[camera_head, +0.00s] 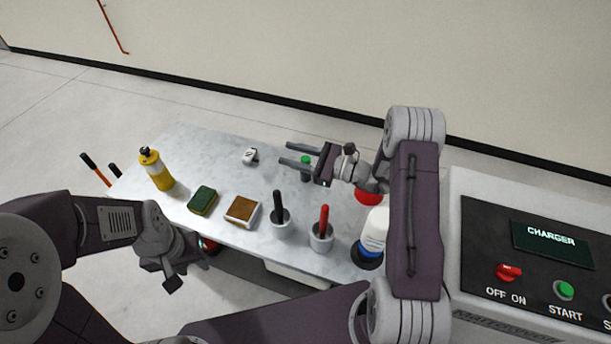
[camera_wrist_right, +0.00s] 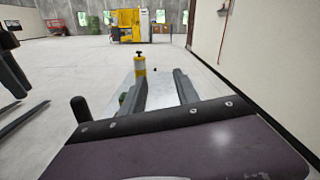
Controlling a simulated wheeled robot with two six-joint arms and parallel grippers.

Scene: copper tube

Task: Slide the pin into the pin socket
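I cannot pick out the pin or the pin socket with certainty. A small white fitting with a dark part (camera_head: 250,156) lies on the table near its back edge. A small green-topped dark piece (camera_head: 306,161) stands partly hidden beside my right gripper. My right gripper (camera_head: 284,153) is open and empty above the back right of the table, its fingers pointing left. In the right wrist view its fingers (camera_wrist_right: 159,80) are spread with nothing held between them. My left gripper (camera_head: 170,272) hangs low in front of the table's near left edge, and its fingers are too unclear to judge.
The table (camera_head: 220,170) holds a yellow bottle (camera_head: 160,174), green sponge (camera_head: 202,200), brown-topped block (camera_head: 242,210), grey cups with a black handle (camera_head: 279,204) and red handle (camera_head: 323,222), and a white bottle (camera_head: 375,232). A charger (camera_head: 545,250) stands right. The back left is fairly clear.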

